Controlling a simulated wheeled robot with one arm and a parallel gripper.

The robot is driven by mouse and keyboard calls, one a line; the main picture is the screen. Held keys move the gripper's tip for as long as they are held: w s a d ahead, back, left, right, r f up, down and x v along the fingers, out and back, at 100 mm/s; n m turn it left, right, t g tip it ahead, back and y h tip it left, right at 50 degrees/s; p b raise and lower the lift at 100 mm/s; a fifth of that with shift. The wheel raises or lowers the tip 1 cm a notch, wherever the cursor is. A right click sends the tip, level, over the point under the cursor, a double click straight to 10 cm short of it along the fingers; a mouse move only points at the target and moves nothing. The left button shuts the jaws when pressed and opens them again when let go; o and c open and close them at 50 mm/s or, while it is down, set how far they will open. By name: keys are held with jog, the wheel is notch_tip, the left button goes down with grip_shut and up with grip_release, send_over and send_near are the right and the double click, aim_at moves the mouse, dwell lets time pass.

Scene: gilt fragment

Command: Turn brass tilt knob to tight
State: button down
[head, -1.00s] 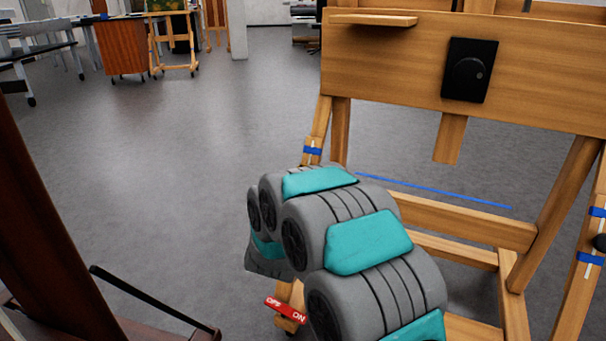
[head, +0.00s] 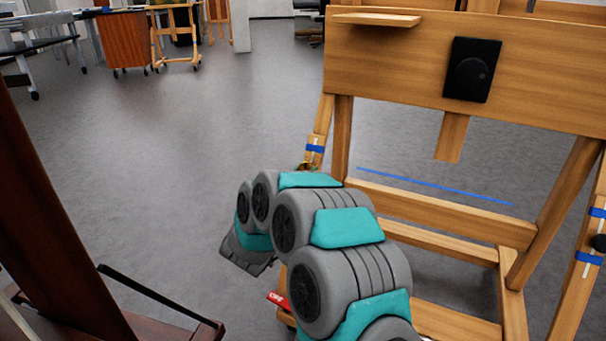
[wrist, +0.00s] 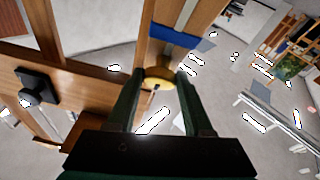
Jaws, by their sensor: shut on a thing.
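The brass tilt knob (wrist: 159,78) is a round yellow piece on the easel's wooden side post, just below a blue band (wrist: 174,36). In the wrist view my gripper (wrist: 164,79) has one finger on each side of the knob, shut on it. The fingertips partly cover the knob's edges. In the head view a small brass bit (head: 305,166) shows on the left post below the blue band (head: 314,148). My gripper is not clearly seen there, as my grey and teal arm stands in front. I cannot read a tight mark.
A black plate with a round dial (head: 472,70) is on the easel's broad board (head: 400,58). A red OFF tag (head: 278,298) shows beside my arm. A dark wooden frame (head: 65,230) stands close on the left. Open grey floor (head: 190,130) lies between it and the easel.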

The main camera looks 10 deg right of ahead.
jog(key=shift+c, duration=1.5)
grip_release()
jog(key=v, duration=0.7)
jog(key=shift+s+a+p, duration=0.25)
jog(key=shift+s+p, duration=0.1)
jog(key=shift+p, duration=0.05)
